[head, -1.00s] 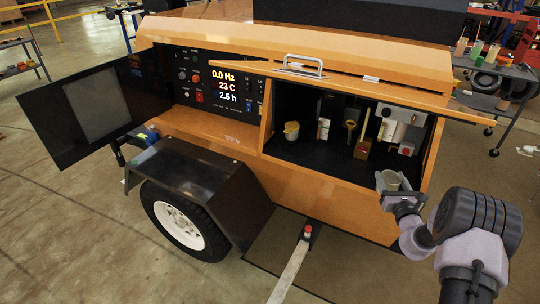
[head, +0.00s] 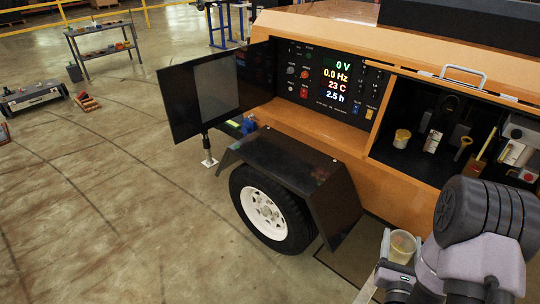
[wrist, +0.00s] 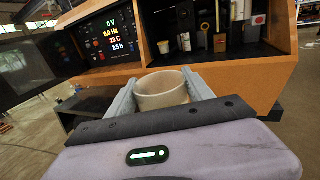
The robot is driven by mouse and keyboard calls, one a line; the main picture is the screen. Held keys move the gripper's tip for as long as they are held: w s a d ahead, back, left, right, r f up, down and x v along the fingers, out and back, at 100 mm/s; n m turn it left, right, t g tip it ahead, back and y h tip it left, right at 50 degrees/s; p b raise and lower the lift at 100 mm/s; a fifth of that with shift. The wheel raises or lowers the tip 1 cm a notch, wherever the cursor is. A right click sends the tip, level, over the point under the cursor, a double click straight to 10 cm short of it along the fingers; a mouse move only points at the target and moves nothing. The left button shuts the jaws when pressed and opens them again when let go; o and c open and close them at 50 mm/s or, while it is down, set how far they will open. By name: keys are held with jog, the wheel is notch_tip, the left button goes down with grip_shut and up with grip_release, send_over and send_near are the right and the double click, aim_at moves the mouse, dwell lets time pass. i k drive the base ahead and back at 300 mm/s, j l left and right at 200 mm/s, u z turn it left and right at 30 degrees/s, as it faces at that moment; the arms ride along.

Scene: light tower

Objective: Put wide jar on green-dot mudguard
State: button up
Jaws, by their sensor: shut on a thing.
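My gripper (head: 400,250) is shut on a wide, pale beige jar (head: 402,245). The jar is open-topped and about upright between the two fingers, and it also shows in the wrist view (wrist: 162,92). The black mudguard (head: 285,162) covers the white-rimmed wheel on the orange light tower, left of and beyond my gripper. Its flat top looks bare. I cannot make out a green dot on it. In the wrist view a dark shape at left, beyond the fingers, looks like the mudguard (wrist: 88,106).
The open compartment at right holds a yellow-lidded jar (head: 402,138), a white canister (head: 432,141) and tools. An open black panel door (head: 200,95) stands out left of the mudguard. A wheel (head: 265,208) is below it. The floor at left is mostly clear.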

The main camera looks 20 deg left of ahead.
aim_at(285, 160)
jog(key=i+j, duration=0.1)
jog(key=j, duration=0.3)
jog(key=i+j+u, duration=0.15)
jog(key=j, duration=0.25)
jog(key=i+j, duration=0.1)
jog(key=j, duration=0.3)
jog(key=i+j+u, duration=0.15)
jog(key=j, duration=0.25)
jog(key=i+j, duration=0.15)
jog(key=j, duration=0.2)
jog(key=i+j+u, duration=0.2)
jog(key=i, duration=0.3)
jog(key=j, duration=0.1)
